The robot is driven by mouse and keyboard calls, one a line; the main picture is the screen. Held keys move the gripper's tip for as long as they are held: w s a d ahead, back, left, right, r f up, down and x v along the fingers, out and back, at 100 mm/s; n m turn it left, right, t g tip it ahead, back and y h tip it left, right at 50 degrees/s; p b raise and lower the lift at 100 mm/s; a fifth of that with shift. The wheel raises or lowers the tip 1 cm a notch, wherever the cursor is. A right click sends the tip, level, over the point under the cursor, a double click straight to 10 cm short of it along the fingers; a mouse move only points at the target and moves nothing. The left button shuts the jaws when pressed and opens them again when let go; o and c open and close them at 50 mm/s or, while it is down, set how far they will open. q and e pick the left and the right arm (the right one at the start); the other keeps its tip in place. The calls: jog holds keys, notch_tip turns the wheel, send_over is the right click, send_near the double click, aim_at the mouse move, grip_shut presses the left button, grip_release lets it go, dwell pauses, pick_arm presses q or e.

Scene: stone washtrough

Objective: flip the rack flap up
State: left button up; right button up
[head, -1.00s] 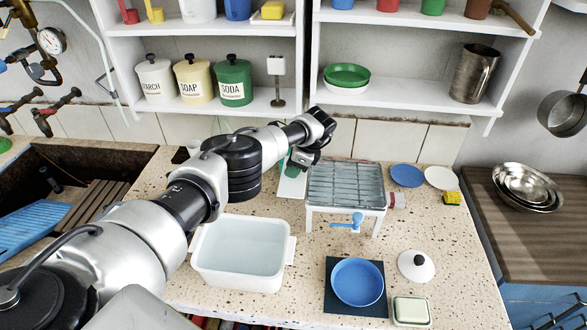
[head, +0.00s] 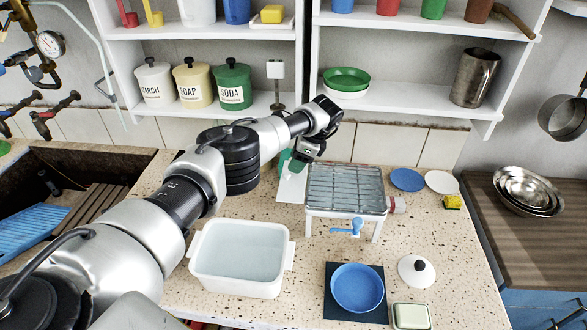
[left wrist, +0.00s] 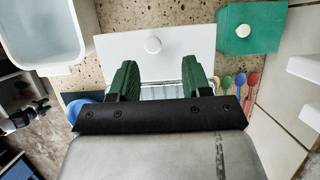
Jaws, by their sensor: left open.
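The rack (head: 345,188) is a white stand with a grey slatted top, on the counter right of the tub. The flap is a white panel (head: 291,188) at the rack's left side, partly hidden by my arm. In the left wrist view the flap (left wrist: 120,50) carries a round white knob (left wrist: 153,45). My left gripper (head: 299,160) is over the rack's back left corner. In the left wrist view its two green fingers (left wrist: 159,66) are spread, with nothing between them. Bits of the rack's slats show between the fingers. My right gripper is out of view.
A white tub of water (head: 240,253) stands in front of the flap. A blue crank (head: 349,226) sticks out from the rack's front. A green thing with a knob (left wrist: 250,30) lies near the wall. Shelves with canisters hang above.

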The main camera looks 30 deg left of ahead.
pick_arm(q)
jog(key=b+v, duration=0.1)
jog(key=v, duration=0.5)
jog(key=shift+w+r+b, duration=0.25)
jog(key=shift+w+b, duration=0.1)
jog(key=shift+b, duration=0.05)
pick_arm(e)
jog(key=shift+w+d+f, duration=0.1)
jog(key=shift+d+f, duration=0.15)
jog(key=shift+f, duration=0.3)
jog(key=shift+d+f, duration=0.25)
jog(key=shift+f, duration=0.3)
